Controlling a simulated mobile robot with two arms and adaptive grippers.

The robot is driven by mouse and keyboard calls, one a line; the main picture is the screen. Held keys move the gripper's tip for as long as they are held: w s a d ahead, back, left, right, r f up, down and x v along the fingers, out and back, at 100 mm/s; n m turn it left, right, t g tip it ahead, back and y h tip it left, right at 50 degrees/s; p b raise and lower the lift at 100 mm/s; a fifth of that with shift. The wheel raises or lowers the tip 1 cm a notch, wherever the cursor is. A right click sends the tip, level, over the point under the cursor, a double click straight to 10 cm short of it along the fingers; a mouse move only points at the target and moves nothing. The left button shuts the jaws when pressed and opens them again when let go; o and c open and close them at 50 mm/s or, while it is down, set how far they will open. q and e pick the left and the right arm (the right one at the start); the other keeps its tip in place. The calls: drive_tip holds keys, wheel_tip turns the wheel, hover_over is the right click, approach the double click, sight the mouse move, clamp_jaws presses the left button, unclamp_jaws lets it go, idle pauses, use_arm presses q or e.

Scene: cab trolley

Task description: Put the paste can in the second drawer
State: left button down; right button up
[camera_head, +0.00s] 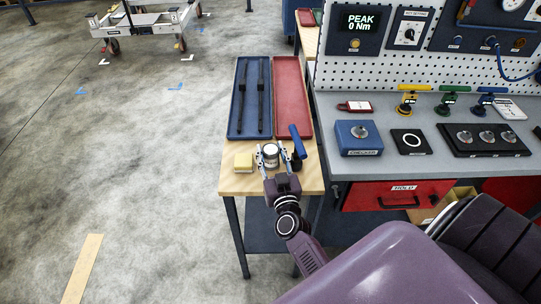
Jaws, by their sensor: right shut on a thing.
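The paste can (270,151), a small pale can with a dark label, is near the front edge of the small wooden side table. My right gripper (271,158) is shut on it, with one finger on each side. I cannot tell whether the can touches the tabletop. A red drawer (366,197) with a "HOLD" label and a dark handle looks shut under the grey bench. More red drawer front (507,188) shows further right, partly hidden by my arm. Which one is the second drawer is unclear. My left gripper is out of view.
A yellow sponge-like block (244,161) sits left of the can, a blue-handled tool (297,140) right of it. Blue (236,118) and red (291,100) trays lie behind. The grey bench (330,166) carries a blue checker box (358,137). Open floor lies left.

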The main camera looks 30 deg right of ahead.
drive_tip(key=o, duration=1.3)
